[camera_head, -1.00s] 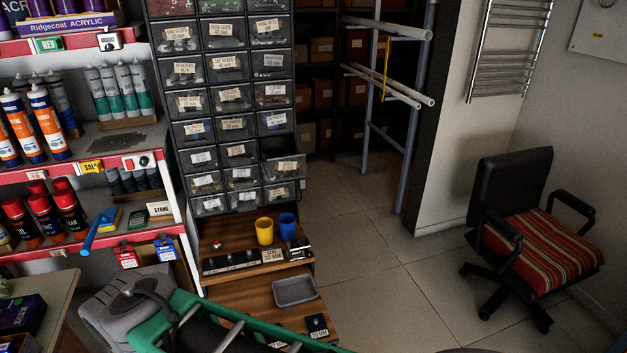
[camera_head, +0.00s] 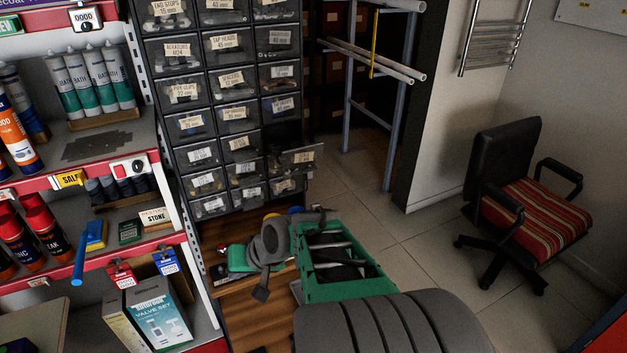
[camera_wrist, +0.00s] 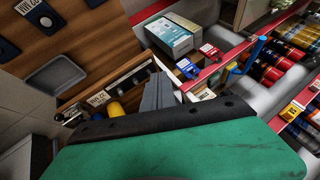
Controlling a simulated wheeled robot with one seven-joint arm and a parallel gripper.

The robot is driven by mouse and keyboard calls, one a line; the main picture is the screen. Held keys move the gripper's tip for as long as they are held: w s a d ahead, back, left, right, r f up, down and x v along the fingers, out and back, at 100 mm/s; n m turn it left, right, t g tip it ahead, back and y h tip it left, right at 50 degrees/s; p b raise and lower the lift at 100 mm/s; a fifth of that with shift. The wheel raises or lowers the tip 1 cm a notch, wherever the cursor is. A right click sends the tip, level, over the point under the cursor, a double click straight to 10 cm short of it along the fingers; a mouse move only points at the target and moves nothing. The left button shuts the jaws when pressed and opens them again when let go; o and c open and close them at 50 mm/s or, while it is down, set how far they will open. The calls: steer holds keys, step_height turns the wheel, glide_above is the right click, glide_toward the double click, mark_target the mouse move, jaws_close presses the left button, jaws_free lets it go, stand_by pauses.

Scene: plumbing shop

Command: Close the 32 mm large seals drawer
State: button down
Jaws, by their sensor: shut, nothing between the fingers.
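In the head view a block of small dark drawers (camera_head: 225,120) stands left of centre. In its right column, low down, one drawer (camera_head: 298,158) sticks out past the others, with a pale label on its front too small to read surely. The other drawers look flush. My gripper shows in the wrist view (camera_wrist: 157,97) with its grey fingers together and empty, over the wooden steps. In the head view my arm reaches in from the bottom, its end low in front of the cabinet, below the protruding drawer and apart from it. The drawer is not visible in the wrist view.
A wooden stepped stand (camera_head: 255,315) sits below the drawers, partly hidden by my arm. A grey tray (camera_wrist: 55,75) lies on it. Shelves with tubes and a valve box (camera_head: 150,312) are at left. A pipe rack (camera_head: 390,110) and chair (camera_head: 515,190) stand right; floor between is clear.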

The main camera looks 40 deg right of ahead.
steer(key=w+d+m+t, duration=0.2)
steer(key=d+m+t, duration=0.4)
steer(key=d, duration=0.5)
steer(key=s+d+r+m+t+h, duration=0.1)
steer(key=s+d+r+m+h, duration=0.15)
steer(key=d, duration=0.25)
steer(key=s+d+r+m+t+h+b, duration=0.1)
steer(key=s+d+r+m+t+h, duration=0.15)
steer(key=d+m, duration=0.2)
steer(key=s+d+r+m+t+h, duration=0.1)
steer(key=s+d+r+m+h, duration=0.15)
steer(key=d, duration=0.25)
steer(key=p+x, duration=0.2)
steer(key=x, duration=1.2)
steer(key=shift+d+f+m, duration=0.15)
steer(key=shift+f+m, duration=0.2)
steer(key=shift+f, duration=0.1)
steer(key=shift+g, duration=0.25)
steer(key=shift+w, duration=0.1)
